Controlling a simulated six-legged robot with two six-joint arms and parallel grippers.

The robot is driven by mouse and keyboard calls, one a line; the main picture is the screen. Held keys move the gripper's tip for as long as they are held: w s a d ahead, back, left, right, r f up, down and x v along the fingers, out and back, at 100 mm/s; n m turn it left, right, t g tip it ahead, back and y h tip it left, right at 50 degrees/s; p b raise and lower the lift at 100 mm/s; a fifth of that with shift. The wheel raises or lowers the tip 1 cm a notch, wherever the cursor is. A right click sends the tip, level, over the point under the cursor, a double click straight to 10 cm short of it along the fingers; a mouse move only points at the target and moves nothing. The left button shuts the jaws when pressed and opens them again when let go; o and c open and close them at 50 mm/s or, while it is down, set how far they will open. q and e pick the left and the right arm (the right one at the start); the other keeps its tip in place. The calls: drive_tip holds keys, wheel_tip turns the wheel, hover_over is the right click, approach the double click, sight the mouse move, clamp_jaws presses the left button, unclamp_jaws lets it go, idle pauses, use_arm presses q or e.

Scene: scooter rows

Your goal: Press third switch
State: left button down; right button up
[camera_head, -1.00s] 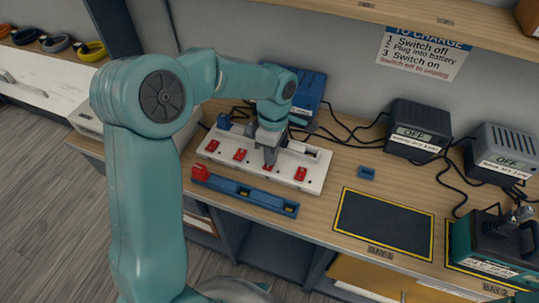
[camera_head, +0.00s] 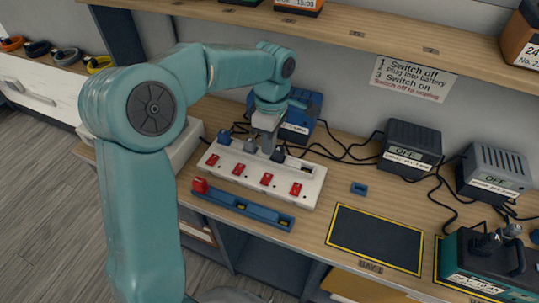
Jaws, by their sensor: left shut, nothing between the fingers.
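A white power strip (camera_head: 312,178) lies on the wooden bench with a row of red switches along its front side. The third switch from the left (camera_head: 266,179) shows uncovered. My left gripper (camera_head: 267,150) is shut and empty, pointing down over the back part of the strip, behind the third switch and apart from it. Dark plugs sit in the strip's sockets around the fingers, and the fingertips are hard to tell from them. My right gripper is not in view.
A blue charger (camera_head: 303,118) stands behind the strip. A blue bar with a red end (camera_head: 240,208) lies in front of it. Grey chargers (camera_head: 411,148) reading OFF, cables, a black mat (camera_head: 375,238) and a teal battery (camera_head: 485,265) are to the right.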

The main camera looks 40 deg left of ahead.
sight(265, 182)
use_arm(q)
drive_tip(key=r, duration=0.4)
drive_tip(key=shift+w+r, duration=0.15)
drive_tip(key=shift+w, duration=0.1)
drive_tip(key=shift+w, duration=0.1)
drive_tip(key=s+b, duration=0.1)
drive_tip(key=b, duration=0.2)
drive_tip(key=shift+s+d, duration=0.1)
drive_tip(key=shift+s, duration=0.1)
drive_tip(key=f, duration=0.4)
drive_tip(key=s+f+b, duration=0.1)
drive_tip(key=f, duration=0.4)
drive_tip(key=f+b, duration=0.1)
drive_tip(key=f, duration=0.3)
drive_tip(key=shift+s+d+f, duration=0.25)
drive_tip(key=shift+s+f, duration=0.1)
drive_tip(key=shift+f, duration=0.05)
